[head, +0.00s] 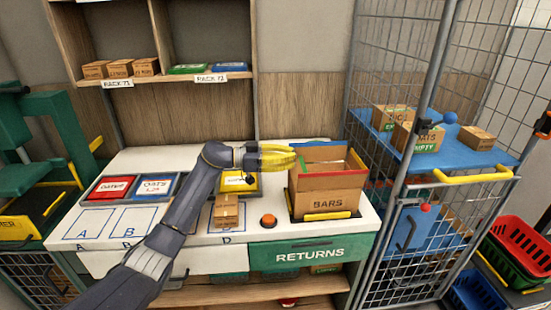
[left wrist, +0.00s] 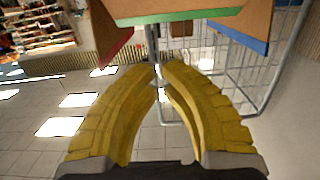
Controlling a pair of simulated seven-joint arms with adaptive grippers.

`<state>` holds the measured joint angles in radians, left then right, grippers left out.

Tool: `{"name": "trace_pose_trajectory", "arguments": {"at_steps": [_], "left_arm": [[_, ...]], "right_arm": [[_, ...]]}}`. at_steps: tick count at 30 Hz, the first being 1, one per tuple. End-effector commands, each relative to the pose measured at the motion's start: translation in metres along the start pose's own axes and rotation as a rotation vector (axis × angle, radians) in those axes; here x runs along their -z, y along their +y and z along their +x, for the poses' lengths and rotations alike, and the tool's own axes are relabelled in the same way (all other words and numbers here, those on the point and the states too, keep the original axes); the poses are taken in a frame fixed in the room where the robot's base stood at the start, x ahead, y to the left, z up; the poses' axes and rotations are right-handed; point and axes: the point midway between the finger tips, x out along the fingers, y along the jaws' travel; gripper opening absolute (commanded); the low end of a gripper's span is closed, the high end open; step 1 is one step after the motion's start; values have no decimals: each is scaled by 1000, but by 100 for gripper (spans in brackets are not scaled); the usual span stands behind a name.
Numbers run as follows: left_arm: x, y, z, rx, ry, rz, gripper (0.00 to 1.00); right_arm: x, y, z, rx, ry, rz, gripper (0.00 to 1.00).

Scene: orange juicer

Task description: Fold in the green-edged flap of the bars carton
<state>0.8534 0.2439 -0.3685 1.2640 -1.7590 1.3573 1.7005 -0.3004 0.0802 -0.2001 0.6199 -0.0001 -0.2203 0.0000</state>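The bars carton (head: 325,205) is an upright brown box at the right of the white counter, with flaps standing up. Its green-edged flap (head: 302,167) is on the left side, beside my fingertips; in the left wrist view that flap (left wrist: 180,12) spans the top, just beyond the fingertips. The red-edged flap (left wrist: 110,47) is left of it and the blue-edged flap (left wrist: 240,35) right. My left gripper (head: 294,158) has yellow fingers closed together with nothing held, pointing right at the carton; its tips (left wrist: 160,69) nearly meet. Contact with the flap cannot be told. My right gripper is out of view.
A small carton (head: 226,210) and an orange button (head: 268,221) are on the counter (head: 150,158) left of the bars carton. Red and blue trays lie further left. A wire cage (head: 400,60) with a blue shelf (head: 450,150) stands close to the right.

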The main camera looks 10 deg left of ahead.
Motion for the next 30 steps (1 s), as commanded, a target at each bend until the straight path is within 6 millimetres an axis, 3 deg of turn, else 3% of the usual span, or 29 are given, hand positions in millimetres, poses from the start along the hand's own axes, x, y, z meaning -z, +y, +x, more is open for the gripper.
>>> {"name": "trace_pose_trajectory", "arguments": {"at_steps": [3,10,30], "left_arm": [[-4,0,17,-1,1,-3,0],[-21,0,33,-1,2,-2,0],[-28,0,38,2,-4,0,0]], "right_arm": [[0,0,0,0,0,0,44],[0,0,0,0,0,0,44],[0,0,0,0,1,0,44]]}}
